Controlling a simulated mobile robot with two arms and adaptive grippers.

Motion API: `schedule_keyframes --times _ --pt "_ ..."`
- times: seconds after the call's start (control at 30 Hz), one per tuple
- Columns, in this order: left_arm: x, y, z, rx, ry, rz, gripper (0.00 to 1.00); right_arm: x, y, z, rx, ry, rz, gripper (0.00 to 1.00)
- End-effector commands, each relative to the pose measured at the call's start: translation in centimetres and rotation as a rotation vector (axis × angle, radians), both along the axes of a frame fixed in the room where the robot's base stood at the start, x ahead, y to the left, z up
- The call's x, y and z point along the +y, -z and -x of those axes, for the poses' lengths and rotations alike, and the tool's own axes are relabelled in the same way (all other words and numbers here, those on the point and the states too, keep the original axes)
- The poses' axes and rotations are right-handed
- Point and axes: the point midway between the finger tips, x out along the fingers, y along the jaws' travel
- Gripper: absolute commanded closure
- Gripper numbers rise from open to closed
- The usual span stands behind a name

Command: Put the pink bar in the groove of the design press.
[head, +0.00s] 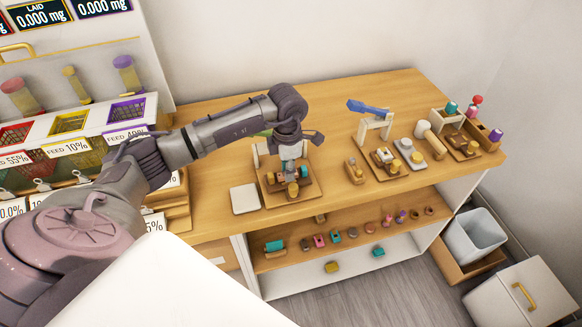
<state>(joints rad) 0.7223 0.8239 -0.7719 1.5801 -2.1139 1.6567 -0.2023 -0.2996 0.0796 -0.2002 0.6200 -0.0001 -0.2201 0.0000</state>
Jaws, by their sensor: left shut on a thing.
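My left gripper (290,158) reaches down over a wooden press (268,199) on the counter. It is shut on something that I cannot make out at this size. The press has pale posts, and a green lever (264,133) shows partly behind my arm. A teal piece and a gold knob (293,190) sit on its base below the gripper. A second press (374,128) with a blue lever stands to the right. I cannot tell which press is the design press. I cannot pick out the pink bar or the groove. My right gripper is not in view.
A pale square plate (245,198) lies left of the near press. A rack of feed bins (70,123) stands at the left. Small coloured pieces, some pink, line the lower shelf (300,256). A white bin (474,237) stands on the floor at right.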

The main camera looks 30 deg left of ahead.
Motion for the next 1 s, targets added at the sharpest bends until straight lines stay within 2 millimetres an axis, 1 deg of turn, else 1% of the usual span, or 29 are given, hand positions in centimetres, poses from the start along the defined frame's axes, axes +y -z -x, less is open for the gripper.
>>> schedule_keyframes --times 0.2,0.5,0.53,0.7,1.0 --pt "0.02 0.35 -0.03 -0.001 0.000 0.000 1.00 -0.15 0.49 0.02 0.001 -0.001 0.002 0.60" --pt "0.02 0.36 -0.03 -0.001 0.000 0.000 1.00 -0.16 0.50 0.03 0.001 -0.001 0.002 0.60" --pt "0.02 0.36 -0.03 -0.001 0.000 0.000 0.76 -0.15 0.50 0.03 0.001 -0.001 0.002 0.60" --pt "0.02 0.37 -0.02 0.000 0.000 0.000 0.49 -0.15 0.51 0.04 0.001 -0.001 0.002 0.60" --pt "0.02 0.31 -0.02 0.000 0.000 0.000 0.49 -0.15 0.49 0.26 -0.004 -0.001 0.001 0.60"
